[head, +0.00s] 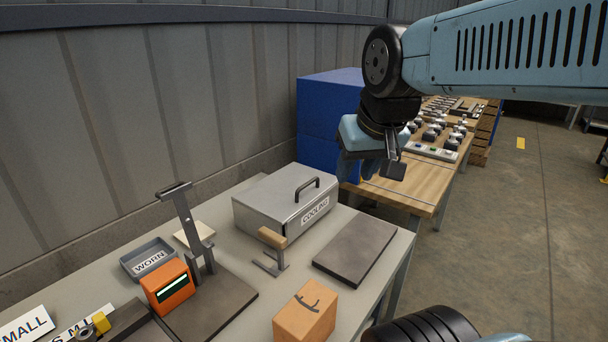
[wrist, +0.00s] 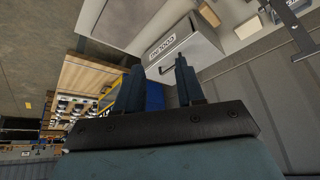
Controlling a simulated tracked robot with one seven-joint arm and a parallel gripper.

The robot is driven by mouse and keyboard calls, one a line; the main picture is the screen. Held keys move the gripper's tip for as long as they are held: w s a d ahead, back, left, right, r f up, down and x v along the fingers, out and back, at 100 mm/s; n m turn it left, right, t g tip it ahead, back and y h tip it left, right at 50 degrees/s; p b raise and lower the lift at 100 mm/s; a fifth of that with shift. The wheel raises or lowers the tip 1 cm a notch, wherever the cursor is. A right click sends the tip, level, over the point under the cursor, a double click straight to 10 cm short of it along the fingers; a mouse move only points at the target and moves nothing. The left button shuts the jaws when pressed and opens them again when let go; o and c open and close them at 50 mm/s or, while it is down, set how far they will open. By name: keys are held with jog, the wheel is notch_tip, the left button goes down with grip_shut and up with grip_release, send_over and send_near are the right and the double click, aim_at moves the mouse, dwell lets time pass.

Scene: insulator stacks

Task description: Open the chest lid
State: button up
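The chest (head: 285,208) is a grey metal box with a "COOLING" label on its front, standing at the back of the grey table. Its lid (head: 278,194) looks shut and carries a dark arched handle (head: 307,187). My gripper (head: 382,172) hangs in the air to the right of the chest and higher than it, apart from it. In the wrist view my gripper (wrist: 158,72) shows two dark fingers spread apart with nothing between them. The chest (wrist: 195,48) shows beyond the fingertips there, turned in the picture, its label readable; the handle is not clear in that view.
In front of the chest are a wooden-topped metal stand (head: 272,245), a dark plate (head: 355,247) and an orange-brown block (head: 305,312). Left are an orange meter (head: 168,287), an upright grey lever (head: 188,225) and the "WORN" tray (head: 135,262). Blue boxes (head: 325,110) stand behind.

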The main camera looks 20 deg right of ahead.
jog(key=w+r+m+g, duration=0.15)
jog(key=w+m, duration=0.25)
jog(key=w, duration=0.7)
jog(key=m+g+y, duration=0.1)
jog(key=m+g, duration=0.1)
jog(key=m, duration=0.4)
send_near(310, 182)
jog(key=f, duration=0.2)
jog(key=w+f, duration=0.1)
jog(key=f, duration=0.2)
jog(key=a+f, duration=0.1)
jog(key=f, duration=0.1)
jog(key=shift+w+f, duration=0.25)
jog(key=shift+f, duration=0.1)
grip_shut()
